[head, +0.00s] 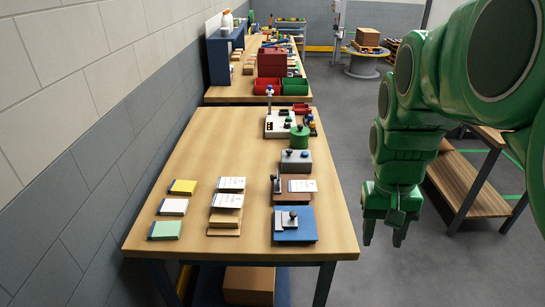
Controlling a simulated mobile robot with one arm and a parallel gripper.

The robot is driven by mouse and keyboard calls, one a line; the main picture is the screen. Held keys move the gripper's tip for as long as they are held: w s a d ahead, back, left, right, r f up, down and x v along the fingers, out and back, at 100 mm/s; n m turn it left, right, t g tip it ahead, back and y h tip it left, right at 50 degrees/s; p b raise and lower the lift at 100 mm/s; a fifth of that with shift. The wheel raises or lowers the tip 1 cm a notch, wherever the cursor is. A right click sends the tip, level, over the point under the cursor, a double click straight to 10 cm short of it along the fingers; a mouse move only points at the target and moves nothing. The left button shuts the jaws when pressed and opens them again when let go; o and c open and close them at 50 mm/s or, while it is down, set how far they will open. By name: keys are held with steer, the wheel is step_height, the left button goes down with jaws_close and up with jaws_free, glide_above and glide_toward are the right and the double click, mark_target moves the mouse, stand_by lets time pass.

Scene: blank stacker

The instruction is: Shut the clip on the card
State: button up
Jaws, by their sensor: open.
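My gripper (384,232) hangs fingers down, to the right of the near table (200,160) and past its right edge. Its fingers are apart and nothing shows between them. On the table's right side a white card (302,186) lies on a small brown base, with an upright dark lever (276,184) at its left end. Nearer the front, a blue block (308,232) carries a grey sliding piece (280,221) with a dark knob. I cannot tell for sure which of these fittings is the clip. My gripper touches none of them.
White cards (231,184) lie on wooden blocks mid-table. Yellow (183,187), white (173,207) and green (165,230) pads line the left. Behind the card stand a grey box (296,163), a green cylinder (300,138) and a white control box (277,126). The table's centre-back is clear.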

steer(key=w+a+r+n+h, duration=0.15)
steer(key=w+n, duration=0.25)
steer(key=w, duration=0.9)
steer(key=w+a+r+n+h, duration=0.15)
steer(key=w+n, duration=0.25)
steer(key=w, duration=1)
steer(key=w+a+f+n, duration=0.4)
steer(key=a, duration=0.3)
steer(key=w+a+f+n+t, duration=0.1)
steer(key=w+a+f+n, duration=0.3)
steer(key=a, duration=0.4)
steer(key=w+a+f+n, duration=0.4)
steer(key=a, duration=0.3)
steer(key=shift+h, duration=0.4)
steer(key=shift+x, duration=3.7)
steer(key=shift+a, duration=0.1)
jaws_close()
